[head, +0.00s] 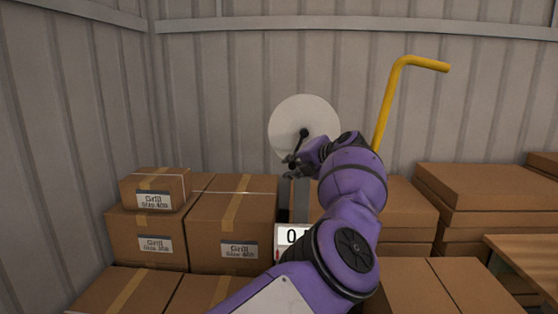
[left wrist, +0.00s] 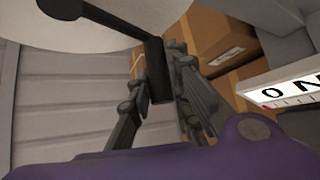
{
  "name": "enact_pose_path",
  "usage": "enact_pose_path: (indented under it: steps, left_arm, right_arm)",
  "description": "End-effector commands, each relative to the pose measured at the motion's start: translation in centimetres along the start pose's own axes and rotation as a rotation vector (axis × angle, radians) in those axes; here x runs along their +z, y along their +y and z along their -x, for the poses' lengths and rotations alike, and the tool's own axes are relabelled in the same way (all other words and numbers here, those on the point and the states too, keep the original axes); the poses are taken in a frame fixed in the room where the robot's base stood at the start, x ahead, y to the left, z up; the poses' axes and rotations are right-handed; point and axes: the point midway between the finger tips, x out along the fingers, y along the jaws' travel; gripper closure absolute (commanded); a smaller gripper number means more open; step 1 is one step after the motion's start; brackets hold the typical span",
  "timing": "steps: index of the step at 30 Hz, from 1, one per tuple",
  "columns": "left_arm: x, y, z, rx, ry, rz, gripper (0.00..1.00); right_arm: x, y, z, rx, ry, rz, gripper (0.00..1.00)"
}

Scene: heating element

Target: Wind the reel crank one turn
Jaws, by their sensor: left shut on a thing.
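The reel (head: 308,112) is a pale round disc in the middle of the head view, in front of the metal wall. Its black crank (head: 299,143) runs from the hub down and a little to the left. My left gripper (head: 291,165) is at the crank's lower end, shut on the handle. In the left wrist view the black crank handle (left wrist: 154,66) lies between the two fingers, with the crank arm leading to the upper left. The reel's pale face (left wrist: 150,22) fills the top there. My right gripper is not in view.
Stacked cardboard boxes (head: 232,215) stand left of the reel, and more boxes (head: 485,190) stand at right. A yellow bent bar (head: 388,100) rises right of the reel. A white sign (head: 283,237) is below it, partly hidden by my arm. A wooden table (head: 530,255) is at lower right.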

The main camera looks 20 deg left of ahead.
Motion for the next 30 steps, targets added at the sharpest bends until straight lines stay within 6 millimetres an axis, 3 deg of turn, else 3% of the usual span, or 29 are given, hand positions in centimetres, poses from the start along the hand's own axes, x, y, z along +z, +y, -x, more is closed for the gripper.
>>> enact_pose_path:
  steps: [12, 30]
  left_arm:
    - [1.4, -1.3, 1.4, -0.2, -0.004, 0.213, 1.0]
    - [1.9, -2.0, 1.7, -0.268, -0.004, 0.279, 1.0]
  right_arm:
    - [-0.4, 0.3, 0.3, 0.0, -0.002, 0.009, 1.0]
    - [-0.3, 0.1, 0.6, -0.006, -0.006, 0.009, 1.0]
